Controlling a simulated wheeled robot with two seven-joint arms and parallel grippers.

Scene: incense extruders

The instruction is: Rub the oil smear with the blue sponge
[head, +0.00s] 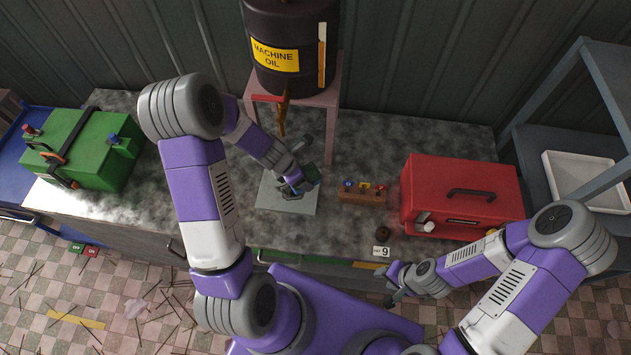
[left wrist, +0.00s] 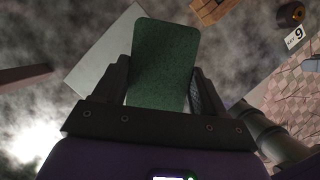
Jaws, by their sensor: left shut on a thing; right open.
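My left gripper (head: 298,184) is over the pale grey plate (head: 270,197) on the workbench, below the oil drum. It is shut on a flat block with a dark green face, which I take to be the sponge (left wrist: 164,62); no blue shows on it in the left wrist view. The left gripper's two dark fingers (left wrist: 160,88) press its sides. The plate (left wrist: 106,62) shows partly behind the sponge there. I cannot make out an oil smear; the gripper and sponge cover part of the plate. My right gripper (head: 391,284) is open and empty at the bench's front edge.
A black machine oil drum (head: 290,45) stands on a pinkish stand (head: 334,105) behind the plate. A wooden block with colored pieces (head: 362,197) and a red box (head: 460,185) are to the right. A green machine (head: 85,150) stands left.

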